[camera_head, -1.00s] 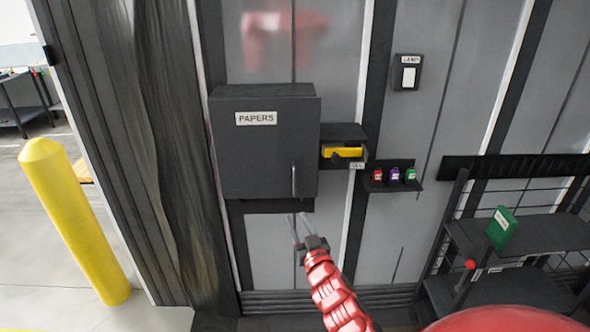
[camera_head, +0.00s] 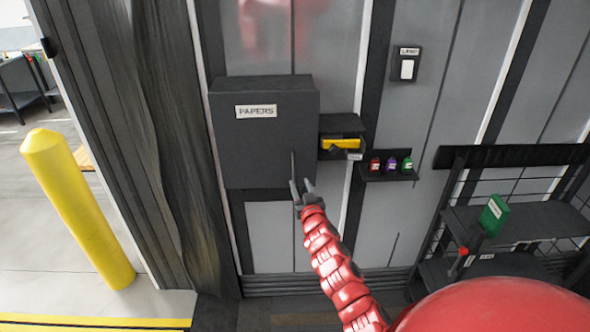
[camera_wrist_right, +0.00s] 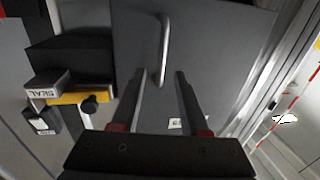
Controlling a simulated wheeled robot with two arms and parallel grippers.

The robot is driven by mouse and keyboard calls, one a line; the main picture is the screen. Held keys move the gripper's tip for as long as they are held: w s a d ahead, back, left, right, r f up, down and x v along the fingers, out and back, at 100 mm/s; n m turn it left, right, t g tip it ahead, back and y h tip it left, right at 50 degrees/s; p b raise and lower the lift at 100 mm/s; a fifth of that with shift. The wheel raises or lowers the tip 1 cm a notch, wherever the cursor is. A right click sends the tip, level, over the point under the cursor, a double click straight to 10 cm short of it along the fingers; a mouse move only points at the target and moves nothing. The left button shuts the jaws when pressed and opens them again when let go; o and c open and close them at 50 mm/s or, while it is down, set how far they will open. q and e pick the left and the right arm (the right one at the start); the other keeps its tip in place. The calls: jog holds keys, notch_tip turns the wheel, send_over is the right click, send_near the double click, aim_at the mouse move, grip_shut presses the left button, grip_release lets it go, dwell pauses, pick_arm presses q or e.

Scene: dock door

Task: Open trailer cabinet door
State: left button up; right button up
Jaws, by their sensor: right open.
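The trailer cabinet is a dark grey box labelled PAPERS (camera_head: 262,148) on the wall in the head view. Its door appears shut. A thin vertical handle (camera_head: 292,166) is near the door's lower right edge; it also shows in the right wrist view (camera_wrist_right: 164,40). My right gripper (camera_head: 302,184) is open just at the handle's lower end. In the right wrist view, the handle's end lies between the two fingertips (camera_wrist_right: 160,76); I cannot tell whether they touch it. My left gripper is not in view.
Right of the cabinet are an open cubby with a yellow item (camera_head: 342,144), a small shelf of coloured bottles (camera_head: 389,172) and a LAMP switch (camera_head: 407,68). A rack (camera_head: 520,222) stands at lower right, a yellow post (camera_head: 75,210) at left. The wall below the cabinet is bare.

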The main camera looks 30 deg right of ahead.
aim_at(294, 172)
jog(key=shift+p+x, duration=1.4)
jog(key=shift+x, duration=2.35)
jog(key=shift+f, duration=0.1)
grip_shut()
